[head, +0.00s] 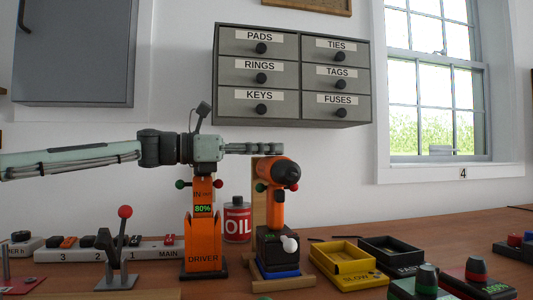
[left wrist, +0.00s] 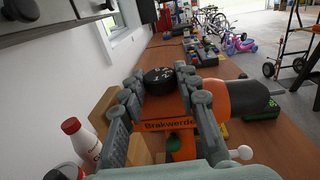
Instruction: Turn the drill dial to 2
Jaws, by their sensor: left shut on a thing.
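The orange drill (head: 277,172) stands upright on a stand at the middle of the bench, its dark chuck facing forward right. My left gripper (head: 270,148) reaches in level from the left, at the top of the drill. In the left wrist view, the drill's round black dial (left wrist: 160,80) with pale marks sits between the fingertips of my left gripper (left wrist: 160,84). The fingers are shut on the dial from both sides. Its marks are too small to read. My right gripper is in neither view.
An orange driver in a holder (head: 203,240) stands below my left wrist, with a red oil can (head: 237,222) behind it. A yellow tray (head: 342,262) and a black tray (head: 392,252) lie to the right. A grey drawer cabinet (head: 293,75) hangs above.

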